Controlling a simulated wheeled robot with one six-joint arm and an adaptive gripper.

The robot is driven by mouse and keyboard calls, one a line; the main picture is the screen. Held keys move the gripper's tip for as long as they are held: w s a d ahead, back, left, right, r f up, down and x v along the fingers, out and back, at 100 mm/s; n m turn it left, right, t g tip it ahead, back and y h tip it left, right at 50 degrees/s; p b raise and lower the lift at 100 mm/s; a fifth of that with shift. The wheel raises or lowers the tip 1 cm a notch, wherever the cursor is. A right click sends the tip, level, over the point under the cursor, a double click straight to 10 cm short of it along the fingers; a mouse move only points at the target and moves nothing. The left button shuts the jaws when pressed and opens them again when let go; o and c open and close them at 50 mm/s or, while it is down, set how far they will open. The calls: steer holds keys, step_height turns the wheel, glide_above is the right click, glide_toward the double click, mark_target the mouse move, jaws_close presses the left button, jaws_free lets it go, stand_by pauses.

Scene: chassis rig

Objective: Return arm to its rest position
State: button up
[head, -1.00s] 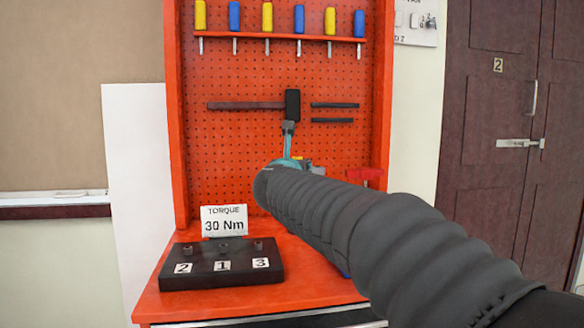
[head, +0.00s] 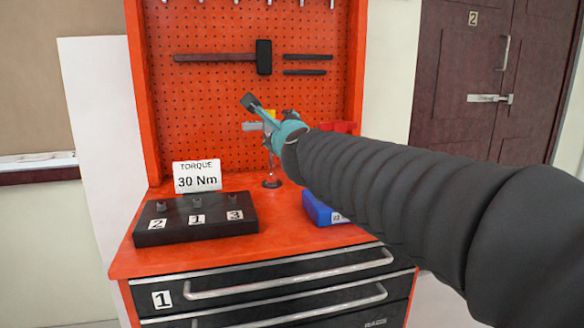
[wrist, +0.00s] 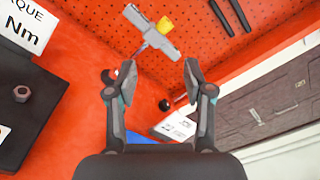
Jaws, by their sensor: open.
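My gripper (wrist: 157,82) is open in the wrist view, with nothing between its two fingers. In the head view my gripper (head: 262,112) is at the end of my dark sleeved arm, above the orange workbench (head: 285,235) and in front of the pegboard. A grey tool with a yellow part (wrist: 150,32) shows beyond the fingertips, apart from them. In the head view it is partly hidden behind my gripper.
A black block with numbered bolts (head: 195,222) and a torque sign (head: 196,176) stand at the left. A blue bin (head: 318,208) lies under my arm. A hammer (head: 263,57) hangs on the pegboard (head: 210,100). Drawers (head: 270,275) are below.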

steer(key=s+d+f+n+g+h, duration=0.1)
steer(key=s+d+f+n+g, duration=0.3)
steer(key=s+d+f+n, duration=0.2)
steer(key=s+d+f+n+g+h, duration=0.2)
steer(key=s+d+f+n, duration=0.5)
steer(key=s+f, duration=0.7)
steer(key=s+d+f+n+g+h, duration=0.1)
steer(key=s+d+f+n+g, duration=0.4)
steer(key=s+f+n, duration=0.5)
steer(key=shift+s+d+f+n+g, duration=0.3)
steer(key=shift+s+d, duration=0.4)
steer(key=shift+s, duration=0.15)
